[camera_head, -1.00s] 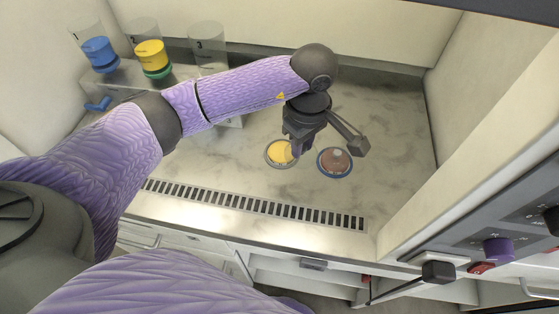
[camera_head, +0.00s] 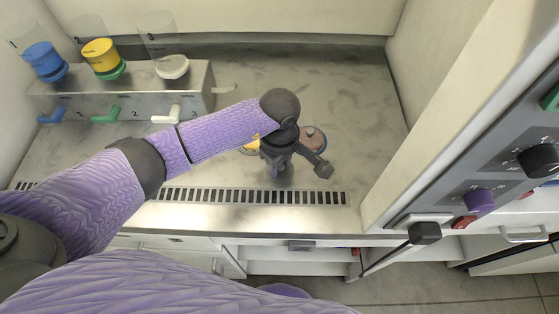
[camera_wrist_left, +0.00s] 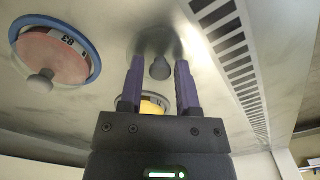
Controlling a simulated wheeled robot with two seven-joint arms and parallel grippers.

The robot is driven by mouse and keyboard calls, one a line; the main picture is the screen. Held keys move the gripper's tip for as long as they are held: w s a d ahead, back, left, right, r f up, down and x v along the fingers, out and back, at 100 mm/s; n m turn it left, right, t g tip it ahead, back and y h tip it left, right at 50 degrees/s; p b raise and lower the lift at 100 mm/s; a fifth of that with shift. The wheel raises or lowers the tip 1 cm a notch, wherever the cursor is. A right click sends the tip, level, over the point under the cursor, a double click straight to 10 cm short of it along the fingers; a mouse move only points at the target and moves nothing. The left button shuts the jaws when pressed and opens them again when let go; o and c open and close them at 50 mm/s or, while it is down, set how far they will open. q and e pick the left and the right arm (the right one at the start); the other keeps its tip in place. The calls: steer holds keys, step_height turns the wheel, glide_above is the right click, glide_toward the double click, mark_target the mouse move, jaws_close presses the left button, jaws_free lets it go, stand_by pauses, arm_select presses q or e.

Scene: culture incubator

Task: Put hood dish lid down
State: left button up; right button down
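My left gripper (camera_head: 276,168) points down over the bench on the near side of the yellow dish (camera_head: 251,145). In the left wrist view the two purple fingers of this gripper (camera_wrist_left: 160,75) stand apart. A grey knob (camera_wrist_left: 160,69) shows between them, with a visible gap on each side. It looks like the knob of a clear lid, but the lid's rim cannot be made out. The yellow dish (camera_wrist_left: 153,105) is partly hidden behind the gripper. The red dish (camera_head: 313,139) with a blue rim lies to the right; its own knob shows in the wrist view. My right gripper is out of view.
A numbered stand (camera_head: 140,92) with blue and yellow containers is at the back left. A slotted vent (camera_head: 250,196) runs along the bench's front edge. A control panel (camera_head: 510,160) is at the right. The bench's back right is clear.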

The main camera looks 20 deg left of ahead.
arm_select(q)
steer(key=shift+o, duration=0.8)
steer(key=shift+r, duration=0.1)
step_height(320, 180, up, 12)
steer(key=p, duration=0.2)
steer(key=shift+p, duration=0.4)
